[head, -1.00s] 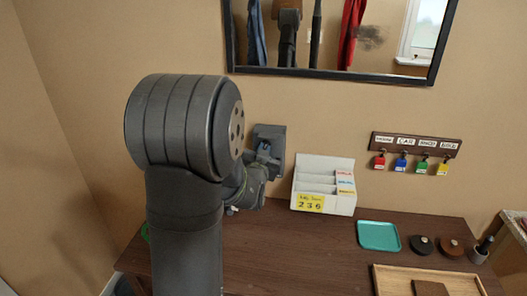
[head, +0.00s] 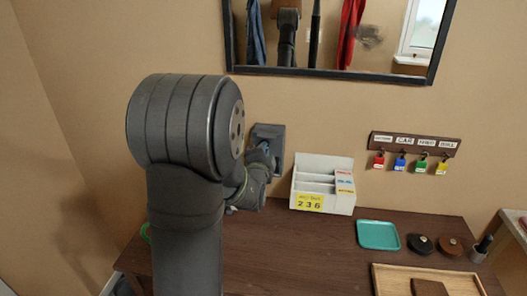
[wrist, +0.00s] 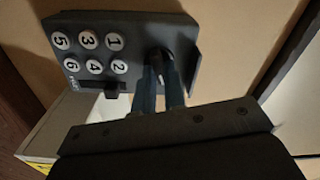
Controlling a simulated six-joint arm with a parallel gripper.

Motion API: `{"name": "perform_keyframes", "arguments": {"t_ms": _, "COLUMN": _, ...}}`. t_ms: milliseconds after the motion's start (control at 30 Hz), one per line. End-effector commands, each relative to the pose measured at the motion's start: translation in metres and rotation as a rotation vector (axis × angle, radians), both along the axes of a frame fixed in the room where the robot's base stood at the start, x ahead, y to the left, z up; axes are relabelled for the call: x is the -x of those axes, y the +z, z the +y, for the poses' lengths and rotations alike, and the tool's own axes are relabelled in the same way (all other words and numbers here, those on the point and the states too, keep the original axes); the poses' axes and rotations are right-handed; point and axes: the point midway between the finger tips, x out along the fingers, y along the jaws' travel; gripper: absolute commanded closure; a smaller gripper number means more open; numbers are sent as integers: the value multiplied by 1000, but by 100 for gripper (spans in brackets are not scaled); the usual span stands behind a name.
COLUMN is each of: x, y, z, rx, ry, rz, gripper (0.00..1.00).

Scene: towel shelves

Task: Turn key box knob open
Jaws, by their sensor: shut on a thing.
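The dark grey key box (head: 275,135) is on the wall left of the white organizer in the head view, partly hidden by my arm. In the wrist view the key box (wrist: 125,30) shows white buttons numbered 1 to 6. Its black knob (wrist: 162,60) sits beside the buttons, toward the right. My gripper (wrist: 161,76) has its blue fingers on both sides of the knob and is shut on it. The fingers partly hide the knob. A small black lever (wrist: 113,89) sits below the buttons.
A white organizer (head: 308,185) with a 236 card stands right of the key box. A teal tray (head: 378,235) and a wooden tray (head: 390,284) lie on the brown table (head: 270,250). Several coloured padlocks hang from a rack (head: 414,143). A mirror (head: 340,72) hangs above.

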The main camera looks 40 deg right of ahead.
Motion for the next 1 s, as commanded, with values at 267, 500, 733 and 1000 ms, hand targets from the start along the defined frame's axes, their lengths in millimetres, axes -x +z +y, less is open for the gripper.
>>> {"name": "perform_keyframes", "arguments": {"t_ms": 267, "x": 0, "y": 0, "z": -1, "rx": -136, "ry": 0, "rz": -140, "gripper": 100}}
{"name": "perform_keyframes", "arguments": {"t_ms": 500, "x": 0, "y": 0, "z": -1, "rx": -206, "ry": 0, "rz": -211, "gripper": 100}}
{"name": "perform_keyframes", "arguments": {"t_ms": 733, "x": 0, "y": 0, "z": -1, "rx": -232, "ry": 0, "rz": -236, "gripper": 100}}
{"name": "perform_keyframes", "arguments": {"t_ms": 1000, "x": 0, "y": 0, "z": -1, "rx": -235, "ry": 0, "rz": -238, "gripper": 100}}
